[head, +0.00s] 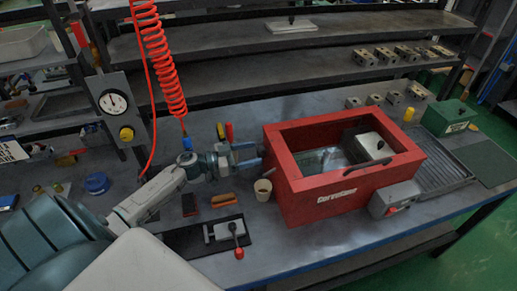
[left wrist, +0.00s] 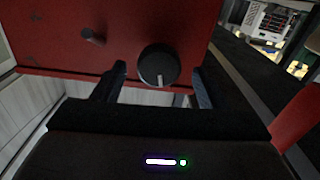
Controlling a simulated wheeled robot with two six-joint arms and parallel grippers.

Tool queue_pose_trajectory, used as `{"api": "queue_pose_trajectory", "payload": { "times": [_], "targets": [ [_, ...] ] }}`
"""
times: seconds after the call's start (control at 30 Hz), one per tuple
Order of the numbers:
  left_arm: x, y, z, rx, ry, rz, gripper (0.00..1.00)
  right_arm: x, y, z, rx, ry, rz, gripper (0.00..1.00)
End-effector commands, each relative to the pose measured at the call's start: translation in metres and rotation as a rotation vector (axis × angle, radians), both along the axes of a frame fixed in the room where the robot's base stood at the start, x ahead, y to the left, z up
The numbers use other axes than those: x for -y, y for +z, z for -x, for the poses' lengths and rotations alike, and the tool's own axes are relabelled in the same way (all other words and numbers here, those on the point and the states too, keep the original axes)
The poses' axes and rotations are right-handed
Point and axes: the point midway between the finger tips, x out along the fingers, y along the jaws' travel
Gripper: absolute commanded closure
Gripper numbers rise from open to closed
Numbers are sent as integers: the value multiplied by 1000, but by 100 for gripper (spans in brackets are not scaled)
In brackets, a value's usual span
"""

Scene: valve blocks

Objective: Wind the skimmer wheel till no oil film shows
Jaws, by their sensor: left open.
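The red tank (head: 345,205) stands on the bench with an open top. Inside it a pale, glassy liquid surface (head: 322,160) shows; I cannot tell how much oil film lies on it. In the left wrist view a round black wheel (left wrist: 158,64) with a pale mark at its lower edge sits on the tank's red side wall (left wrist: 60,35). My left gripper (head: 250,156) is open at the tank's left side. In the left wrist view its fingers (left wrist: 158,85) stand on either side of the wheel, with gaps visible. My right gripper is out of view.
A small peg (left wrist: 93,37) sticks out of the same wall beside the wheel. A clamp with a red knob (head: 232,236) lies at the front. A coiled red hose (head: 160,65) hangs behind the arm.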

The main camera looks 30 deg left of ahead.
Motion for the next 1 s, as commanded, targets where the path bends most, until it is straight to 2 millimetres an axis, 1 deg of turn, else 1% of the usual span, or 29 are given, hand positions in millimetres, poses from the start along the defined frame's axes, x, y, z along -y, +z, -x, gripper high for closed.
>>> {"api": "queue_pose_trajectory", "payload": {
  "times": [0.03, 0.2, 0.33, 0.6, 0.67, 0.8, 0.83, 1.0],
  "targets": [
    [5, 4, -6, 2, 1, 5, 34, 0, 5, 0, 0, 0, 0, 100],
    [16, 2, -18, 1, 0, 2, 34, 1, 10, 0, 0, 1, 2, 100],
    [19, 1, -23, -1, 0, 1, 34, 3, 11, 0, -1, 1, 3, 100],
    [20, 0, -23, -1, 0, -1, 34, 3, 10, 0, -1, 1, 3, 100],
    [20, 0, -23, -1, 0, -1, 45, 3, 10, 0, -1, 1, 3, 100],
    [20, 0, -23, -1, 0, -1, 73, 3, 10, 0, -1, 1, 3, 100],
    [20, 0, -23, -1, 0, -1, 77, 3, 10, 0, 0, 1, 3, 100],
    [20, 0, -23, 2, 0, -4, 77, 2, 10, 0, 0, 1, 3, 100]
  ]
}}
